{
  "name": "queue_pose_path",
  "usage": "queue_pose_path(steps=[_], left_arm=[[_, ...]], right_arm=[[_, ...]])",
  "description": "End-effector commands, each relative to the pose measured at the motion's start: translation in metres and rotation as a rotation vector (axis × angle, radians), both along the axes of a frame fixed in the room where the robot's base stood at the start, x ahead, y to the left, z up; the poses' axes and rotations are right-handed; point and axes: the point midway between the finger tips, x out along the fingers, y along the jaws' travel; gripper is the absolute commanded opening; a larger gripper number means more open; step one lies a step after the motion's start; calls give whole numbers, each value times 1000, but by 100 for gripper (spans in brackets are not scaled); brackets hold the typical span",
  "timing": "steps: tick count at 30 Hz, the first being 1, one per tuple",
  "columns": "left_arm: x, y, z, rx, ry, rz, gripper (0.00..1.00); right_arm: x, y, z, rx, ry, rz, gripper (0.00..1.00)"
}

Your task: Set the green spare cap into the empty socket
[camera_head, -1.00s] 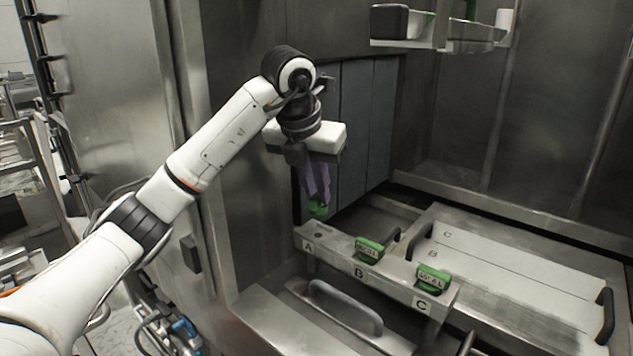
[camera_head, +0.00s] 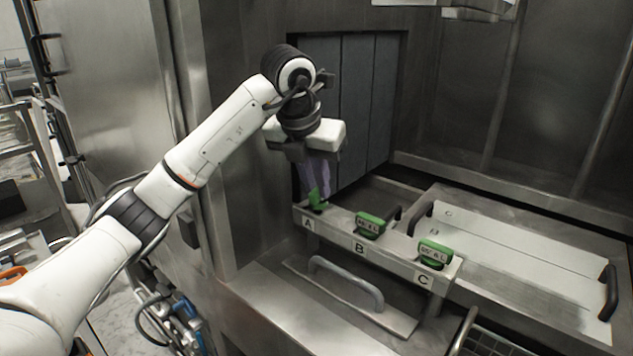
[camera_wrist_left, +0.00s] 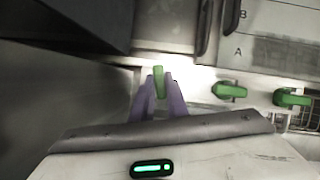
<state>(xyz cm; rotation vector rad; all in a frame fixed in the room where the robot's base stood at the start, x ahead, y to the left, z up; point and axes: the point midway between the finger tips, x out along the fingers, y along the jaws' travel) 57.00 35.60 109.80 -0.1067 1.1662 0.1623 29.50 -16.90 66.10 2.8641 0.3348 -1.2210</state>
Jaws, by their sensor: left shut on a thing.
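My left gripper (camera_head: 316,186) points down with its purple fingers shut on the green spare cap (camera_head: 317,199). The cap is at the A end of the metal ledge (camera_head: 388,248), right at the spot of socket A. I cannot tell whether it is seated; the socket itself is hidden under it. In the left wrist view the cap (camera_wrist_left: 159,80) shows upright between the two fingertips (camera_wrist_left: 160,92). Two other green caps sit in the ledge, one at B (camera_head: 370,225) and one at C (camera_head: 434,254). My right gripper is not in view.
A curved grey handle (camera_head: 346,280) stands on a panel in front of the ledge. A pale lid (camera_head: 515,262) with black handles lies to the right. Dark vertical panels (camera_head: 362,110) rise close behind the gripper. A wire basket (camera_head: 488,343) is at the bottom right.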

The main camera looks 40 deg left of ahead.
Motion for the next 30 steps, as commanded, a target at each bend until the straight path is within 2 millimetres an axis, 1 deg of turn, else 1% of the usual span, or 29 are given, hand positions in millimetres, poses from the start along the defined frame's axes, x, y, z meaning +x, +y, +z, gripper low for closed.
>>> queue_pose_path(steps=[7, 16, 30], left_arm=[[0, 0, -1, 0, -1, 0, 0], [0, 0, -14, 0, 0, 0, 0], [1, 0, -14, 0, -1, 0, 0]], right_arm=[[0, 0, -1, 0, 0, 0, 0], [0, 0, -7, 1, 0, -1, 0], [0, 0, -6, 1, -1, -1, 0]])
